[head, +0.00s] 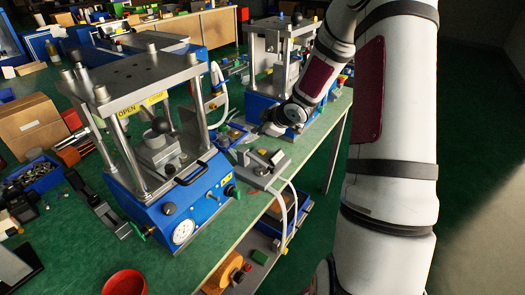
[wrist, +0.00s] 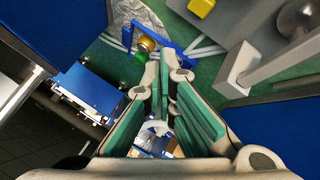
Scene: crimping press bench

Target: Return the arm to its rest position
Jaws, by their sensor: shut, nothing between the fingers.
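My gripper (wrist: 163,72) shows in the wrist view with its teal-padded fingers close together and nothing held between them. The fingers reach out over the green bench top, near a blue fixture (wrist: 178,50) with a brass and green part. In the head view my white arm (head: 398,120) fills the right side and bends down toward the bench between the two presses. The gripper itself is hard to make out there.
A blue press (head: 180,205) with an OPEN label stands at left on the green bench (head: 335,110). A second press (head: 262,100) stands behind it. A grey clamp-like fixture (head: 262,170) lies between them. A red bowl (head: 125,283) is at the bottom. The floor at right looks clear.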

